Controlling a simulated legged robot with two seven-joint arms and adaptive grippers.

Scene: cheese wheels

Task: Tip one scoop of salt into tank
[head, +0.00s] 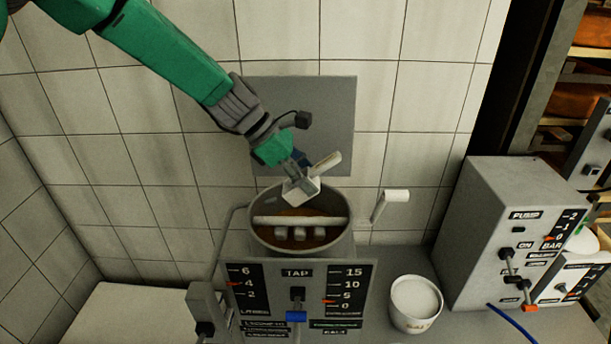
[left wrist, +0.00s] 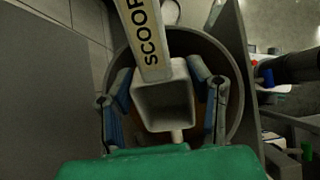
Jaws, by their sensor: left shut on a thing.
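My left gripper (head: 298,180) is shut on the white scoop (head: 302,191) and holds it over the mouth of the round metal tank (head: 347,243). The scoop's handle points up to the right. The tank holds brownish contents, with a pale bar and several pale blocks across it. In the left wrist view the scoop (left wrist: 164,104) sits between the fingers of my left gripper (left wrist: 165,108); its square bowl looks empty. The tank's rim (left wrist: 118,68) shows around it. A white bucket (head: 415,303) of white salt stands right of the tank. My right gripper is out of view.
The tank's front panel (head: 297,272) reads TAP and has gauges and a blue-tipped tap. A white crank handle (head: 391,197) stands right of the tank. A grey pump box (head: 497,225) is farther right, with a blue hose (head: 512,324). A tiled wall is behind.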

